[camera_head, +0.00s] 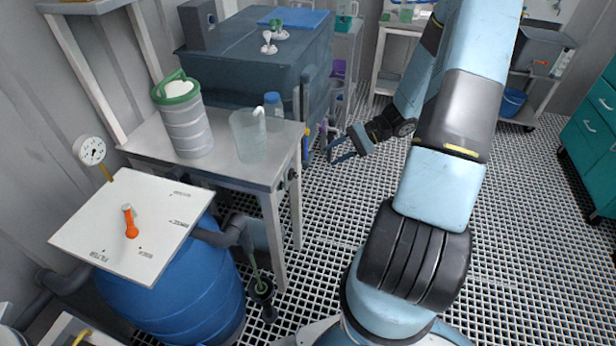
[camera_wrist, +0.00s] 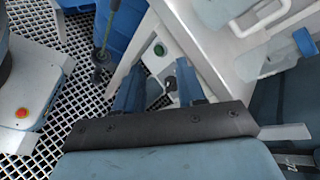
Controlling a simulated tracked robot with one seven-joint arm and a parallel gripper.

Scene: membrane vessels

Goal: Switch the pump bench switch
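The bench (camera_head: 272,178) stands left of my arm in the head view. Two small dark round fittings (camera_head: 286,178) sit on its right side face, too small to read there. In the wrist view a round green button or switch (camera_wrist: 159,50) shows on a pale panel, just beyond my fingertips. A second dark round fitting (camera_wrist: 170,84) shows between the fingers, partly hidden. No label names the pump switch, and I cannot tell its state. My gripper (camera_head: 341,148) is right of the bench, its fingers apart and empty; they also show in the wrist view (camera_wrist: 158,80).
A blue barrel (camera_head: 178,285) with a white valve board (camera_head: 95,215) is at the left. A grey tank (camera_head: 250,70) stands behind. The grated floor at right is clear.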

